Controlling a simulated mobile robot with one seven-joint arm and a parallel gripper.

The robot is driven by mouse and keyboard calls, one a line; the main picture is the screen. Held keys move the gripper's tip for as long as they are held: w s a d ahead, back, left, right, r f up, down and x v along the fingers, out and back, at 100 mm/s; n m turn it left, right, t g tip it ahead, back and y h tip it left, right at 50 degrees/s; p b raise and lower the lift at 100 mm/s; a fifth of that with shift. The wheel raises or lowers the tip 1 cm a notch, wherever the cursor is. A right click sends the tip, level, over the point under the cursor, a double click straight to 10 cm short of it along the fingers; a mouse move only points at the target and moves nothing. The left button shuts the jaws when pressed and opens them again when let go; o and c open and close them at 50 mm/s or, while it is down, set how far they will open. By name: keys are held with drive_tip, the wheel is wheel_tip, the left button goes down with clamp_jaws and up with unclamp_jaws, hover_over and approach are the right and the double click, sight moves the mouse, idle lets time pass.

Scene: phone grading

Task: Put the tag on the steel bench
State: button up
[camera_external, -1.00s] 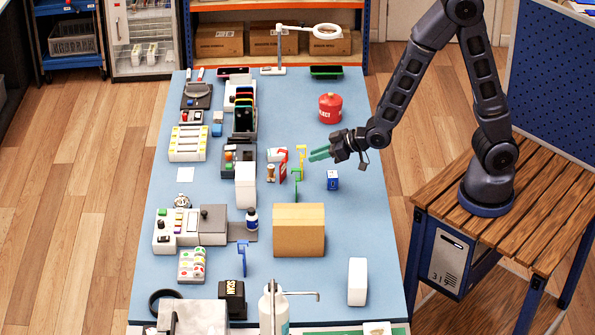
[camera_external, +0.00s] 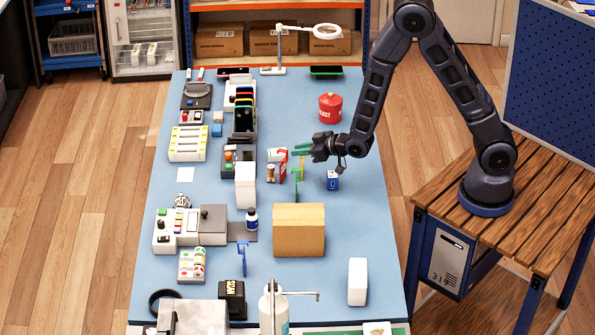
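My gripper (camera_external: 298,150) is above the blue-topped bench (camera_external: 345,215), with its teal fingers pointing left. The fingers are at the top of a thin yellow upright piece (camera_external: 301,168) and partly cover it; I cannot tell whether they touch it. A red and white upright piece (camera_external: 282,165) stands just left of the fingers, and a green upright piece (camera_external: 296,188) stands nearer the camera. I cannot tell which small piece is the tag. No surface is clearly recognisable as steel. The gap between the fingers is too small to judge.
A blue box (camera_external: 332,180) stands below my wrist, and a red canister (camera_external: 330,108) behind it. A cardboard box (camera_external: 298,232) and a white box (camera_external: 357,282) stand nearer the camera. Devices crowd the left side. The bench's right strip is mostly clear.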

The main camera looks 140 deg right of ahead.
sight(285, 151)
drive_tip(key=shift+x, duration=2.6)
drive_tip(key=shift+r, duration=0.15)
clamp_jaws()
